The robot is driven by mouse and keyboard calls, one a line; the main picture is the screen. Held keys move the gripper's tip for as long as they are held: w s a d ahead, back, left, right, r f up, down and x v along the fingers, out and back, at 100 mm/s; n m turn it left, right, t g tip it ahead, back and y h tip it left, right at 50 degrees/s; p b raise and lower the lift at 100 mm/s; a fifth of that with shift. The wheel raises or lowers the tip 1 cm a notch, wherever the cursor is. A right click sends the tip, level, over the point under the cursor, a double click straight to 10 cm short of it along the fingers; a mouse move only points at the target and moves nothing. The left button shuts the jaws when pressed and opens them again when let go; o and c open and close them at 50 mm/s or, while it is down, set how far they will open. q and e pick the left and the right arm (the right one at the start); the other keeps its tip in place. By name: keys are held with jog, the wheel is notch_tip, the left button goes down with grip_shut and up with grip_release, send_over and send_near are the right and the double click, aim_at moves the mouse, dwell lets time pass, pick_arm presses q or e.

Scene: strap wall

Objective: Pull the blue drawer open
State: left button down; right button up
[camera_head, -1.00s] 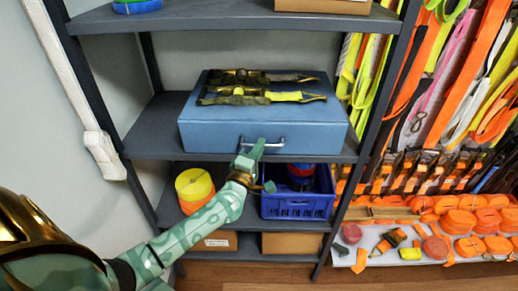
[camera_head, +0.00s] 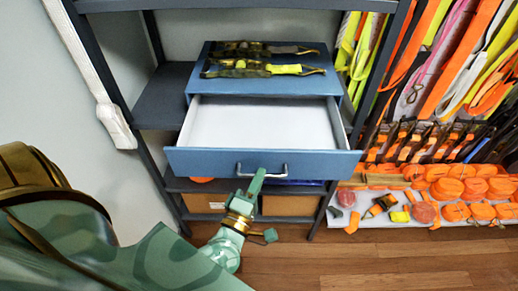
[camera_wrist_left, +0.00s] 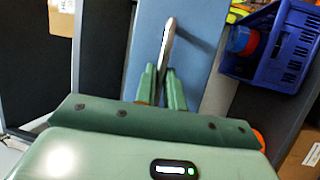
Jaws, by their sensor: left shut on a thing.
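The blue drawer (camera_head: 210,160) stands far out from its blue cabinet (camera_head: 262,84) on the shelf. Its white inside looks empty. The metal handle (camera_head: 280,172) is on the drawer's front. My left gripper (camera_head: 257,178) is at the left part of the handle, shut on it. In the left wrist view, the handle (camera_wrist_left: 168,38) runs between the two green fingers (camera_wrist_left: 163,85) against the blue drawer front (camera_wrist_left: 190,65). My right gripper is not in view.
Two ratchet straps (camera_head: 262,68) lie on top of the cabinet. A blue crate (camera_wrist_left: 281,48) is on the shelf below, mostly hidden by the drawer in the head view. Orange strap rolls (camera_head: 455,190) and hanging straps are at the right. Wooden floor is open below.

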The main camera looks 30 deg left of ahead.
pick_arm(q)
jog(key=s+d, duration=0.3)
jog(key=s, duration=0.2)
jog(key=shift+s+d, duration=0.25)
jog(key=shift+s, duration=0.05)
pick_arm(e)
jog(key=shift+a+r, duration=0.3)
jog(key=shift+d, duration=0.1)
pick_arm(q)
jog(key=c, duration=1.5)
grip_release()
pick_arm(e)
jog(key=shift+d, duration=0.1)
pick_arm(q)
jog(key=shift+f, duration=0.1)
